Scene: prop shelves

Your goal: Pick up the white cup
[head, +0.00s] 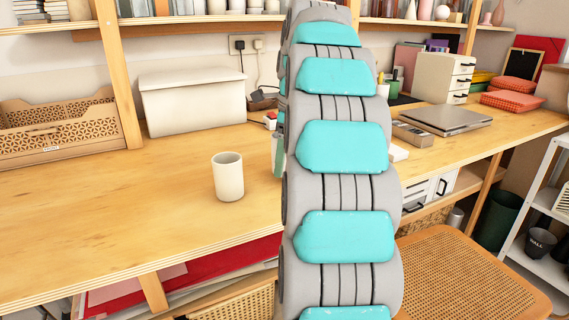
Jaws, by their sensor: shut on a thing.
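The white cup (228,177) stands upright on the wooden desk, left of my arm. Nothing touches it in this view. My grey and teal arm rises through the middle of the picture and hides part of the desk behind it. My gripper does not show, so I cannot see its fingers or what is between them. A grey-green thing (278,155) shows partly behind my arm's left edge; I cannot tell what it is.
On the wooden desk (110,215), a white box (193,101) and a patterned crate (62,127) stand at the back left. A laptop (446,118) and white drawers (443,77) are at the right. A cane stool (470,275) stands in front. The desk's left front is clear.

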